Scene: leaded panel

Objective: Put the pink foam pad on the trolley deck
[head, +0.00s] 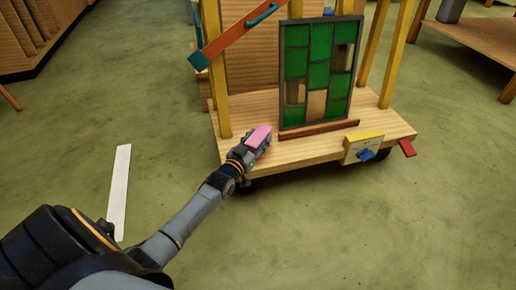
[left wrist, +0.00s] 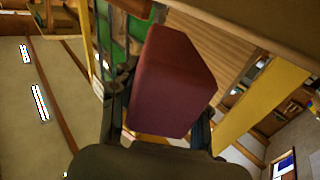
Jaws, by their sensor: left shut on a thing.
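The pink foam pad (head: 259,136) is held by my left gripper (head: 250,148) at the front left part of the trolley deck (head: 304,150) in the head view. The left gripper is shut on it. In the left wrist view the pad (left wrist: 170,82) looks dark red and sits between the two fingers (left wrist: 160,120). Whether the pad touches the deck or hangs just above it, I cannot tell. My right gripper is in neither view.
A green leaded panel (head: 320,72) stands on the deck behind a wooden strip (head: 318,129). Yellow posts (head: 217,80) rise from the deck. A orange-red bar (head: 230,40) crosses at upper left. A yellow-topped box (head: 363,147) and red tab (head: 407,147) are at the front edge.

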